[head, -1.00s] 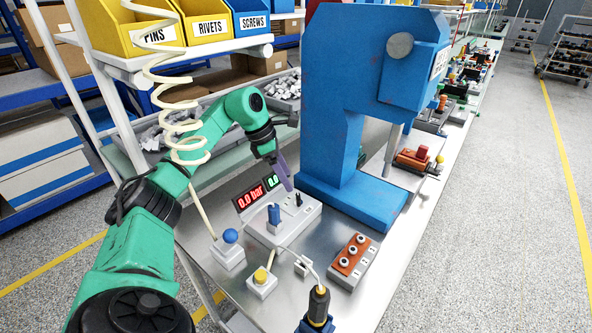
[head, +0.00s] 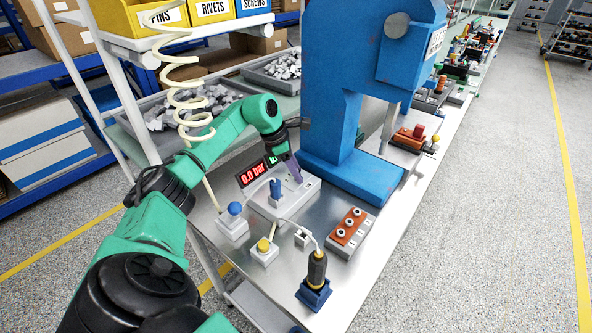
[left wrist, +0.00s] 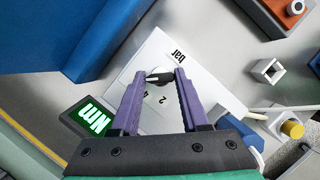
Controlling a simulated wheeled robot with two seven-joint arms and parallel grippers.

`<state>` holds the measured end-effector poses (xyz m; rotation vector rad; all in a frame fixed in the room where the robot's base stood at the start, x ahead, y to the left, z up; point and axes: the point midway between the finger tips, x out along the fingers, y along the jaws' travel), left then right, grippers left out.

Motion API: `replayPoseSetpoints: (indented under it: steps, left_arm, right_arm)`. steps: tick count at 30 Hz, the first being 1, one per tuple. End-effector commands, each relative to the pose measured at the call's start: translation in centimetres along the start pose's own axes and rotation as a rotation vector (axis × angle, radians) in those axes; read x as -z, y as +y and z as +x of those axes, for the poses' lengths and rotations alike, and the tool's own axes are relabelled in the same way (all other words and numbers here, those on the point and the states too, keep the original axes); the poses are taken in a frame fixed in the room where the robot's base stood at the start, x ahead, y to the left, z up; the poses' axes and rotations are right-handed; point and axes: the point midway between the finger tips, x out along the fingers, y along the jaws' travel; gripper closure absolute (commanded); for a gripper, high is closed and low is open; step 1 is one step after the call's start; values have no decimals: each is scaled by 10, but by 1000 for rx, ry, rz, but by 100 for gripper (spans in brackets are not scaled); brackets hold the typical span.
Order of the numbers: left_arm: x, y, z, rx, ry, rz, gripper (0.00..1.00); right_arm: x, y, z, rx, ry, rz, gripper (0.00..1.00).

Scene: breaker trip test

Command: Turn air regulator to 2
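The air regulator is a dark knob (left wrist: 158,76) on a pale grey box (head: 310,188), with "bar" and the numbers 2 and 4 printed around it in the left wrist view. A red display (head: 253,175) behind the box reads 0.0 bar. My left gripper (head: 296,178) is over the box and covers the knob in the head view. In the left wrist view its purple fingers (left wrist: 160,73) are apart, one on each side of the knob, with gaps visible. I cannot tell how far down they reach. My right gripper is not in view.
A blue-knobbed unit (head: 235,209), a yellow-knobbed unit (head: 263,245), a dark tool (head: 317,270) in a blue holder and an orange-topped block (head: 348,227) are nearby. A tall blue press (head: 330,100) rises close behind.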

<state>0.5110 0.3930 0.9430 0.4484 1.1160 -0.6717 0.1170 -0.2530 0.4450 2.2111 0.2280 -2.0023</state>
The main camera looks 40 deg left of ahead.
Motion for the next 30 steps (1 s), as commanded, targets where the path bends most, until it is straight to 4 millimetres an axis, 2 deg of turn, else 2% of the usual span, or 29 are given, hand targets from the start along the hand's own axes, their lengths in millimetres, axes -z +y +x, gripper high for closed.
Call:
replayPoseSetpoints:
  steps: [14,30]
  left_arm:
    - [1,-1,2,-41,4,-99,100]
    - [0,-5,2,-219,4,-528,100]
  right_arm:
    - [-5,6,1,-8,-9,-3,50]
    - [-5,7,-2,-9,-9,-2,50]
